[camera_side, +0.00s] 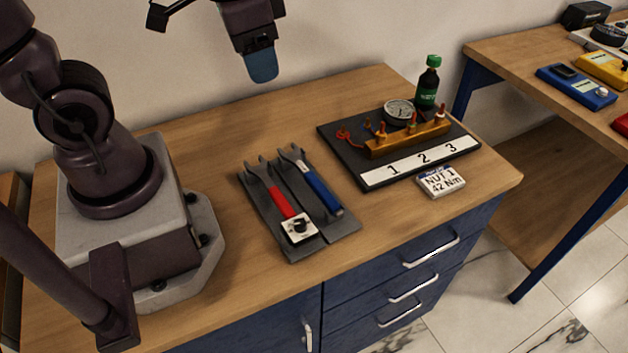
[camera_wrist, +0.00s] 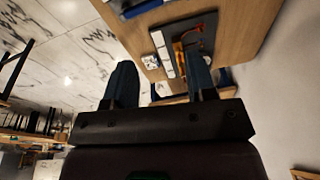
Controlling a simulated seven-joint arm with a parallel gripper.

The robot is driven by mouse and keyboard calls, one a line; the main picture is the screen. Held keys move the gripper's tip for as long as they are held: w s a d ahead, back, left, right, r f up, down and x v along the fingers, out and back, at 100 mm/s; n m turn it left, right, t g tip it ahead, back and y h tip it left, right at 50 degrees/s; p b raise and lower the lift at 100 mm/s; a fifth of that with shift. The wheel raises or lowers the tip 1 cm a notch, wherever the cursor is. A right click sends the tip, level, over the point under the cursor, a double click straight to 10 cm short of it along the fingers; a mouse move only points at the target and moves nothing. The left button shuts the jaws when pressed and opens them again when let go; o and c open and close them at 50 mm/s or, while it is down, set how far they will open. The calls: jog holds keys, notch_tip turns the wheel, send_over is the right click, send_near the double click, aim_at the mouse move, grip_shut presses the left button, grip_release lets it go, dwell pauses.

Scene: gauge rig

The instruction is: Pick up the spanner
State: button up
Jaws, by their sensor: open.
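Two spanners lie side by side on a dark grey tray (camera_side: 346,229) on the wooden workbench in the side view. One spanner (camera_side: 279,199) has a red handle, and a white square piece with a dark centre covers its near end. The other spanner (camera_side: 317,184) has a blue handle and lies to its right. My gripper (camera_side: 263,68) is high above the back of the bench, well away from the tray. In the wrist view my gripper (camera_wrist: 160,85) has its two fingers spread apart with nothing held between them.
Right of the tray is a black board (camera_side: 344,150) with a gauge (camera_side: 399,112), a brass manifold (camera_side: 408,138) and labels 1, 2, 3. A green-capped bottle (camera_side: 428,84) stands behind it. A "NUT 1 42 Nm" sign (camera_side: 441,181) sits in front. Bench behind the tray is clear.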

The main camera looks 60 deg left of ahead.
aim_at(316, 182)
jog(key=w+f+m, duration=0.2)
jog(key=f+m, duration=0.3)
jog(key=f, duration=0.3)
jog(key=w+d+f+m+g, duration=0.1)
jog(key=w+f+m, duration=0.2)
jog(key=f, duration=0.6)
jog(key=w+d+f+m+g, duration=0.1)
jog(key=w+f+m, duration=0.1)
jog(key=f+m, duration=0.6)
jog(key=shift+w+d+f+h, duration=0.1)
jog(key=shift+w+f+h, duration=0.2)
jog(key=shift+w+f, duration=0.1)
jog(key=shift+r, duration=0.1)
jog(key=shift+c, duration=0.5)
grip_shut()
